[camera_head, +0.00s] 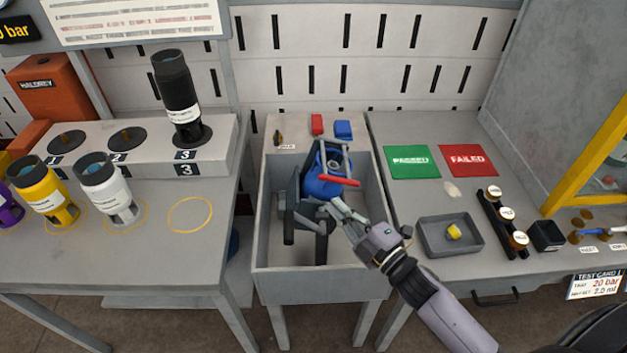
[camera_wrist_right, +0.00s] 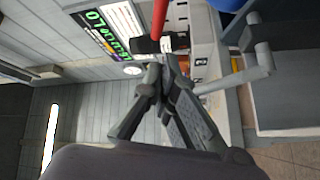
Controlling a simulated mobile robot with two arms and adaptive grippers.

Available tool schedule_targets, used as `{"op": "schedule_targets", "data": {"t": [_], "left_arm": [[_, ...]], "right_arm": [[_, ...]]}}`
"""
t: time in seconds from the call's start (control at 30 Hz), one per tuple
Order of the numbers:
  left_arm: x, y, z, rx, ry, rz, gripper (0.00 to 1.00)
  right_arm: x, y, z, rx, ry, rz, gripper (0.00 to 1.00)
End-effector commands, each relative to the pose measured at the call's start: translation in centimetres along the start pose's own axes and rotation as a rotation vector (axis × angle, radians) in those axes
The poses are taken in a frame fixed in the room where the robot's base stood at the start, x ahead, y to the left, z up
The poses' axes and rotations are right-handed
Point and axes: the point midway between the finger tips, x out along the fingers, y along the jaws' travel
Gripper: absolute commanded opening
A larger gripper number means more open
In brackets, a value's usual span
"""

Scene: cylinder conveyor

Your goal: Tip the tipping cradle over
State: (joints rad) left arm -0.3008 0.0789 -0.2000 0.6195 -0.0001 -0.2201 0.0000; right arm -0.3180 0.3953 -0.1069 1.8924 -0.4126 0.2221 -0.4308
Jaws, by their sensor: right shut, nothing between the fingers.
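The tipping cradle (camera_head: 292,219) is a dark grey frame standing in a grey trough (camera_head: 263,262). A blue cylinder (camera_head: 322,186) sits in it, and a red-gripped handle bar (camera_head: 340,181) crosses its upper front. My right gripper (camera_head: 337,207) is shut and empty, just below the red bar and in front of the cradle. In the right wrist view the shut fingers (camera_wrist_right: 158,72) point towards the red bar (camera_wrist_right: 158,18), which shows just past their tips. I cannot tell whether they touch it. My left gripper is not in view.
Black (camera_head: 177,87), white (camera_head: 106,191) and yellow (camera_head: 44,193) cylinders stand on the left bench. Green (camera_head: 411,161) and red (camera_head: 468,160) mats and a small tray (camera_head: 430,244) lie on the right bench. The trough's walls surround the cradle.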

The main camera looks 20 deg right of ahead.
Motion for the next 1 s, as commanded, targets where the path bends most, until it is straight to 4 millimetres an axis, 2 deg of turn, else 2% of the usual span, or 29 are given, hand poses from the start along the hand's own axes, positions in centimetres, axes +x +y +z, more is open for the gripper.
{"op": "schedule_targets", "data": {"t": [0.23, 0.7, 0.87, 1.0], "left_arm": [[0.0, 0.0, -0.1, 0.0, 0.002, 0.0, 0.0], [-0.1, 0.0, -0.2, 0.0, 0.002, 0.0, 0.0], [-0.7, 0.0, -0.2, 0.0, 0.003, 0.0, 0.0], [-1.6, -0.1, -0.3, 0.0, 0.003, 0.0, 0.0]], "right_arm": [[-0.1, 0.7, -2.1, -0.146, 0.197, 0.046, 0.0], [-0.1, 0.8, -2.6, -0.162, 0.225, 0.054, 0.0], [1.6, 1.1, -3.0, -0.161, 0.224, 0.056, 0.0], [4.3, 1.3, -3.7, -0.161, 0.225, 0.057, 0.0]]}}
